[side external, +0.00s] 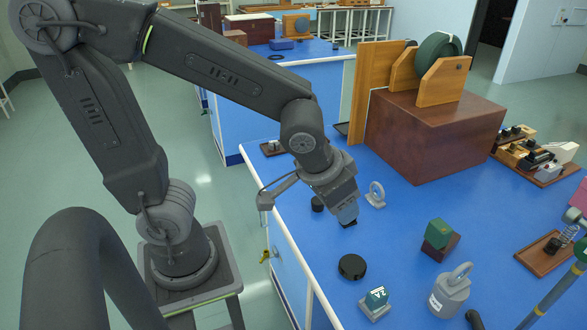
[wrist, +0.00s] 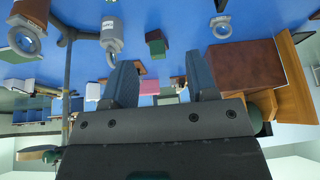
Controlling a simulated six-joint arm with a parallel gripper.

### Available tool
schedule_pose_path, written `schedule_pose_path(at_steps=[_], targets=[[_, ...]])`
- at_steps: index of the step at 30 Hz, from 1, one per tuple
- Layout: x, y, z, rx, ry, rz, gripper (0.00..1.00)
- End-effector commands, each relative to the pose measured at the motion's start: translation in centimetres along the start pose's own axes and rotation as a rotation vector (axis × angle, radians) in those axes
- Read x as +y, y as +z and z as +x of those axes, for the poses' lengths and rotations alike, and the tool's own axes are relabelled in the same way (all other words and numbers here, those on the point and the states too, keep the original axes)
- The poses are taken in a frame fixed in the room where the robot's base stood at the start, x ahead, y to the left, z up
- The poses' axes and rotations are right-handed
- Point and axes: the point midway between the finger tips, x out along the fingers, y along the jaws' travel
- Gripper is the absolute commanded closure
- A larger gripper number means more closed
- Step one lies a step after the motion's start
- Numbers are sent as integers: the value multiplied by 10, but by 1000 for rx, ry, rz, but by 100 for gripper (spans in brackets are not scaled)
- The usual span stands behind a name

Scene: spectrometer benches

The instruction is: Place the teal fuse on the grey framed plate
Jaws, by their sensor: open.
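The teal fuse (side external: 377,296), a small block with a white label, sits on the grey framed plate (side external: 373,313) near the front of the blue bench.
A dark green block on a brown base (side external: 440,238), a grey ringed weight (side external: 449,292), a black disc (side external: 352,267) and a grey ring on a stand (side external: 375,195) are nearby. A large brown box (side external: 425,135) stands behind. Blue bench surface is clear between them.

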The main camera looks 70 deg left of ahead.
Motion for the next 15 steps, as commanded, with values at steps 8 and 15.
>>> schedule_pose_path(at_steps=[8,15], targets=[[-49,25,-68,46,28,12,47],[-55,36,-82,58,44,39,47]])
